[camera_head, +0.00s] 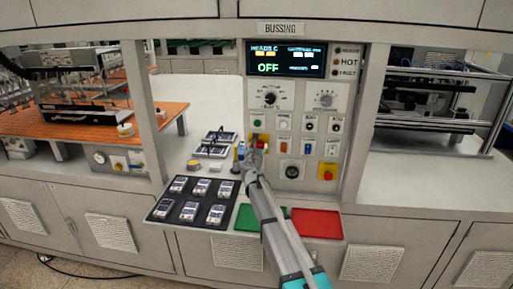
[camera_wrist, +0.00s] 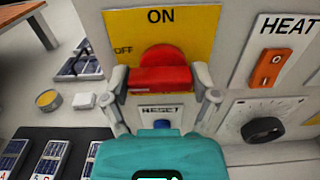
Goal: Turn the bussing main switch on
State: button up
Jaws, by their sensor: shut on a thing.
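The bussing main switch is a red rotary knob (camera_wrist: 162,72) on a yellow plate (camera_wrist: 195,22) marked ON at the top and OFF at the left. My gripper (camera_wrist: 160,88) is shut on the knob, one finger at each side of its red handle. In the head view my gripper (camera_head: 252,155) covers much of the switch on the panel under the BUSSING sign (camera_head: 280,28). The display (camera_head: 286,60) reads OFF in green. Which mark the knob points to is hard to tell.
A RESET button (camera_wrist: 160,112) sits just below the knob. The orange HEAT rocker (camera_wrist: 271,68) and a black dial (camera_wrist: 262,130) are to the right. A red emergency button (camera_head: 327,173), a black tray of cells (camera_head: 191,201) and green and red mats (camera_head: 317,223) are nearby.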

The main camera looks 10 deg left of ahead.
jog(key=shift+a, duration=0.15)
jog(key=shift+c, duration=0.3)
jog(key=m, duration=0.9)
jog(key=shift+d+r, duration=0.1)
jog(key=shift+d, duration=0.1)
jog(key=m, duration=0.4)
jog(key=shift+d+m, duration=0.1)
jog(key=shift+m, duration=2.4)
